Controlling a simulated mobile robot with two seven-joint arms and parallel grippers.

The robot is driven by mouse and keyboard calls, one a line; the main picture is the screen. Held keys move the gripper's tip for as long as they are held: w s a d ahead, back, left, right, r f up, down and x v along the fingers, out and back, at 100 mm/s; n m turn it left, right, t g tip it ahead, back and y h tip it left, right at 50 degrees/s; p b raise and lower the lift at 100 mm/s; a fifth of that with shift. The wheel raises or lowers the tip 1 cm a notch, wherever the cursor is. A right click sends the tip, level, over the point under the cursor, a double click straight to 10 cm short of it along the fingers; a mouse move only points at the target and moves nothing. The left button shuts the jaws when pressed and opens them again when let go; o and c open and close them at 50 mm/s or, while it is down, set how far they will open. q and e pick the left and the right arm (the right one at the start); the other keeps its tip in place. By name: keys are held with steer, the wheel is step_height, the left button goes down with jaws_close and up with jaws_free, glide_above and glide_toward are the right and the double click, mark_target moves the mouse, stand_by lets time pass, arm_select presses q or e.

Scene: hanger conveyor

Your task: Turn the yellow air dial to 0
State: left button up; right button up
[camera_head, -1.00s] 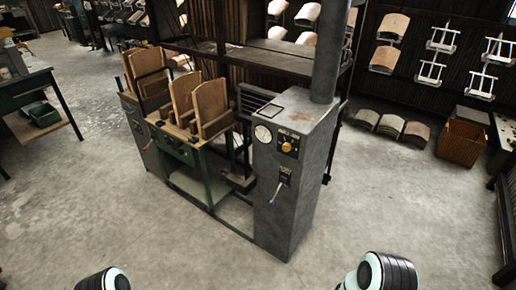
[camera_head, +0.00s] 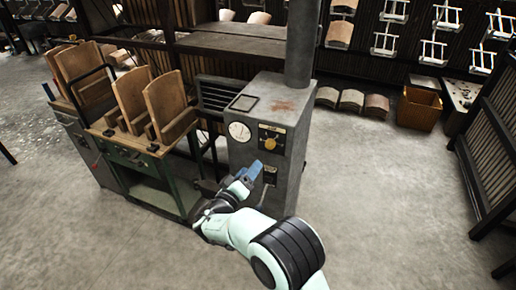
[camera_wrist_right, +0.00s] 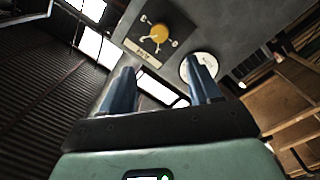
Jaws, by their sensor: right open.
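The yellow air dial (camera_head: 270,143) sits on a dark plate on the front of a grey metal cabinet (camera_head: 240,158). In the right wrist view the yellow dial (camera_wrist_right: 158,33) shows at the upper middle, with pale marks around it on the plate. My right gripper (camera_head: 252,170) is just below the dial in the head view, its blue fingers pointing up toward the panel. In the right wrist view the fingers of my right gripper (camera_wrist_right: 160,88) are apart with nothing between them. The dial lies beyond the fingertips, apart from them. My left gripper does not show.
A round white gauge (camera_head: 239,131) is left of the dial, and a switch box (camera_head: 270,174) is below it. A green-framed bench with wooden boards (camera_head: 130,100) stands left of the cabinet. A wooden crate (camera_head: 418,110) is at the back right.

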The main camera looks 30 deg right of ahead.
mark_target(269, 146)
steer(key=p+x, duration=0.1)
steer(key=x, duration=1.1)
steer(key=shift+d+f+p, duration=0.1)
steer(key=shift+d+p, duration=0.15)
steer(key=shift+p, duration=0.15)
steer(key=c, duration=1)
